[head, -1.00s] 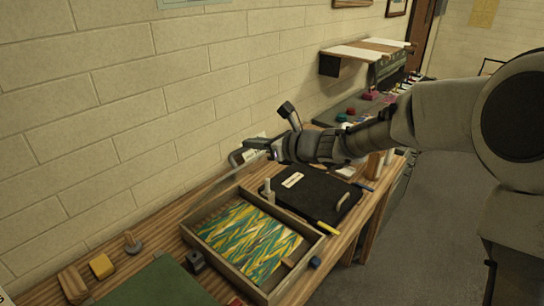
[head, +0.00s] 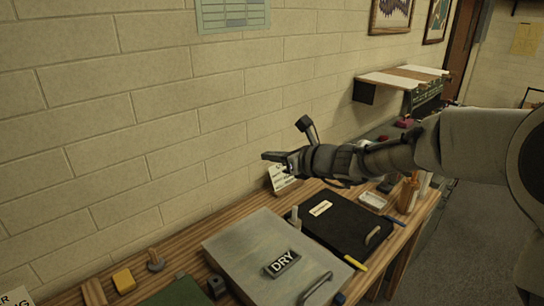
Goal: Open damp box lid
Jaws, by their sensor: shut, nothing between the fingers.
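A flat black lid (head: 335,215) lies closed on a box on the bench, right of the grey lid. It has a small white label (head: 320,208), too small to read, and a bar handle (head: 373,235) at its front right edge. Beside it a grey lid (head: 245,240) marked "DRY" (head: 283,263) lies closed, with its own handle (head: 316,285) at the front. My gripper (head: 268,157) is shut and empty, held in the air above the back of the bench near the wall and pointing left. It is apart from both lids.
A white card (head: 283,178) stands at the wall behind the lids. A yellow tool (head: 354,262) lies between the handles. An orange bottle (head: 407,195) and a white tray (head: 373,201) stand to the right. A wall shelf (head: 400,82) juts out further back.

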